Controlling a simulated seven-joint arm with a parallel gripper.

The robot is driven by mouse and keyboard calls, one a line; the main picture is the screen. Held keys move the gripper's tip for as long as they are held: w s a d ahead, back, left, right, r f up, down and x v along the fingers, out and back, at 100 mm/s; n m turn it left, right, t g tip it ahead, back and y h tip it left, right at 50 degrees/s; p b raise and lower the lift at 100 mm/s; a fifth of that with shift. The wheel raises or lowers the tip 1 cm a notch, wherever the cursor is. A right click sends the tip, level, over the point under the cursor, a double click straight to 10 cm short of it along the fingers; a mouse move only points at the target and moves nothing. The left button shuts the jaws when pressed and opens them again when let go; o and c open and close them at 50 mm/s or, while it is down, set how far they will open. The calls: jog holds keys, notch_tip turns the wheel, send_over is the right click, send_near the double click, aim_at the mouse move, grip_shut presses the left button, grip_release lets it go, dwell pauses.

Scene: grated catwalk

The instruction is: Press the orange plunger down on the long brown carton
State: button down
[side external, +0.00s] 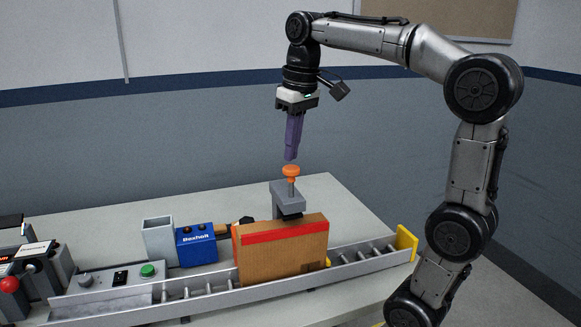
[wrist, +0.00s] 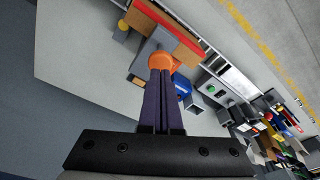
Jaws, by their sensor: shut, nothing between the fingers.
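The orange plunger (side external: 291,171) is a round knob on a thin stem, standing up from a grey press bracket (side external: 290,190) behind the carton. The long brown carton (side external: 282,252) stands upright on the roller conveyor, with a red band along its top. A dark pad under the bracket is at the carton's top edge; whether it touches is hard to tell. My gripper (side external: 291,157) has purple fingers, shut and empty, pointing down just above the knob with a small gap. In the wrist view the fingertips (wrist: 161,72) overlap the orange knob (wrist: 161,60), and the carton (wrist: 168,28) lies beyond.
The roller conveyor (side external: 205,283) runs along the table's front to a yellow end stop (side external: 406,242). A blue box (side external: 196,245), a grey open bin (side external: 158,241) and a control box with a green button (side external: 147,270) stand left. The table's right rear is clear.

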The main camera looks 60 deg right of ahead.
aim_at(291, 167)
jog(key=shift+f, duration=0.35)
jog(key=shift+f, duration=1.45)
jog(key=shift+r, duration=0.1)
jog(key=shift+r, duration=4.75)
